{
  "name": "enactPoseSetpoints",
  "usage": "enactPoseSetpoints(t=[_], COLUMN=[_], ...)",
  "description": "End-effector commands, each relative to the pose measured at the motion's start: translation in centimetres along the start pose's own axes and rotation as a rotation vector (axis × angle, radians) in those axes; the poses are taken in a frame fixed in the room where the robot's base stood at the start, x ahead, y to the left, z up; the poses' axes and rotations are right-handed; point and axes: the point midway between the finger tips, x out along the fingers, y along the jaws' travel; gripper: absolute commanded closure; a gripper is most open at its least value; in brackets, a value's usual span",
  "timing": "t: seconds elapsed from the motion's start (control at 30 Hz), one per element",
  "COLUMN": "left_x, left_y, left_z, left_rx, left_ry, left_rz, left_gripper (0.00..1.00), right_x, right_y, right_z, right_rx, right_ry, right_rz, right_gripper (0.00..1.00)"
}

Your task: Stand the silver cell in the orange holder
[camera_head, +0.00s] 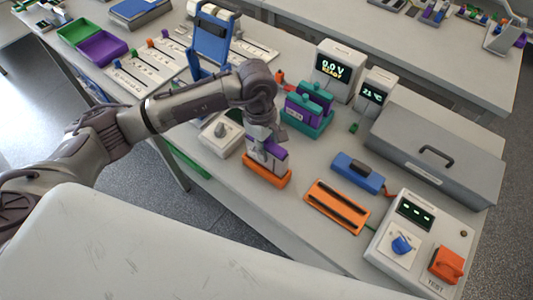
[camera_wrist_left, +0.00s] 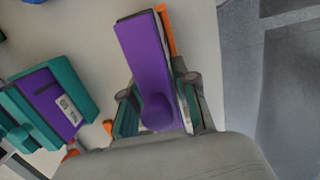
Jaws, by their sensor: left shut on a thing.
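The silver cell (camera_head: 272,154) shows a purple top and a paler silver side. It is upright at the orange holder (camera_head: 268,178); I cannot tell whether its base is fully seated. My left gripper (camera_head: 262,146) is above the holder, shut on the cell. In the left wrist view the cell's purple top (camera_wrist_left: 147,65) with a round knob lies between the two fingers (camera_wrist_left: 160,108). My right gripper is not in view.
A teal holder (camera_head: 306,124) with teal and purple cells stands behind to the right. A white box with a knob (camera_head: 220,134) is close on the left. An orange slotted tray (camera_head: 337,206) and a blue device (camera_head: 357,173) lie to the right. Bare bench lies between.

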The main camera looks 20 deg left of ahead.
Motion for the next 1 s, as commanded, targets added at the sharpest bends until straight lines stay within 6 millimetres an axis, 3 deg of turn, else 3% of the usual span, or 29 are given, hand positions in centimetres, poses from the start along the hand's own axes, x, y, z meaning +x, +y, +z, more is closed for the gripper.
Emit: enactPoseSetpoints(t=[0.1,0.2,0.6,0.63,0.77,1.0], left_x=[2.1,3.0,3.3,3.4,3.3,3.3], left_y=[0.0,0.0,0.1,0.0,0.0,0.0], left_z=[-0.2,-0.3,-0.4,-0.4,-0.4,-0.4], left_rx=[-0.001,-0.001,0.000,0.000,-0.001,-0.001], left_ry=[-0.002,-0.002,-0.001,0.000,0.000,0.000], left_rz=[0.000,0.000,0.002,-0.001,-0.001,-0.002], left_gripper=[1.00,1.00,1.00,0.70,0.48,0.46], right_x=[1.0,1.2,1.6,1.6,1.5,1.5], right_y=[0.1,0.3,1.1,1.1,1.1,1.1], right_z=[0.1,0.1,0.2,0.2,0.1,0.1], right_rx=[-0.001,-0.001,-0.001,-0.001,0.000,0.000], right_ry=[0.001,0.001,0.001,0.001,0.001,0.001], right_rz=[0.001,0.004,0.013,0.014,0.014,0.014], right_gripper=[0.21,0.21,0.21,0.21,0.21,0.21])
